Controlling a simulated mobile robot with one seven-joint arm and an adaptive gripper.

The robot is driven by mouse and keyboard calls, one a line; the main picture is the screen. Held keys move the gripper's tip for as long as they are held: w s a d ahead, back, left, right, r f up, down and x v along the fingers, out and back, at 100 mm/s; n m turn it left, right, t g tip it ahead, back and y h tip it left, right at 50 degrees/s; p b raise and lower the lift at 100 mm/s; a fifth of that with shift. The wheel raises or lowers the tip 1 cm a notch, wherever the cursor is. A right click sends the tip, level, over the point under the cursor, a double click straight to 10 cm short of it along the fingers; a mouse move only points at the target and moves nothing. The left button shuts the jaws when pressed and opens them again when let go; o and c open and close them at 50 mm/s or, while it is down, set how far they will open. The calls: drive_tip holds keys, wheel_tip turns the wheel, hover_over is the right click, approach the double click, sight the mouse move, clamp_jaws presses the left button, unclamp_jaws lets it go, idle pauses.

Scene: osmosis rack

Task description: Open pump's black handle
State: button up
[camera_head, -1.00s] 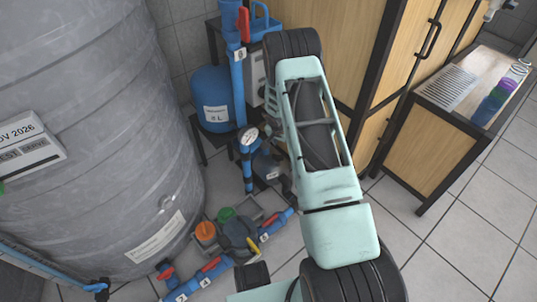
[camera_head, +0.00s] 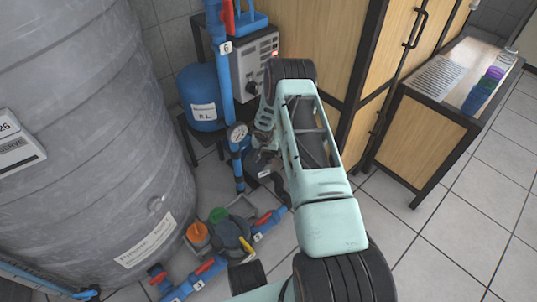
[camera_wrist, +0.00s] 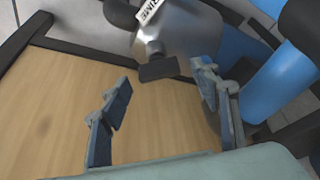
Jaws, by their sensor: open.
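In the head view my gripper (camera_head: 266,140) is partly hidden by my arm.
A blue pipe (camera_head: 224,75) with a gauge (camera_head: 237,134) stands left of my gripper, beside the blue tank (camera_head: 203,97). A large grey tank (camera_head: 95,140) fills the left. Wooden cabinets (camera_head: 310,30) stand close behind my arm. Floor at the right is clear.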

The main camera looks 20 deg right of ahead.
drive_tip(key=shift+w+d+f, duration=0.15)
drive_tip(key=shift+w+f, duration=0.05)
drive_tip(key=shift+f, duration=0.2)
drive_tip(key=shift+c, duration=0.3)
drive_tip(key=c, duration=1.1)
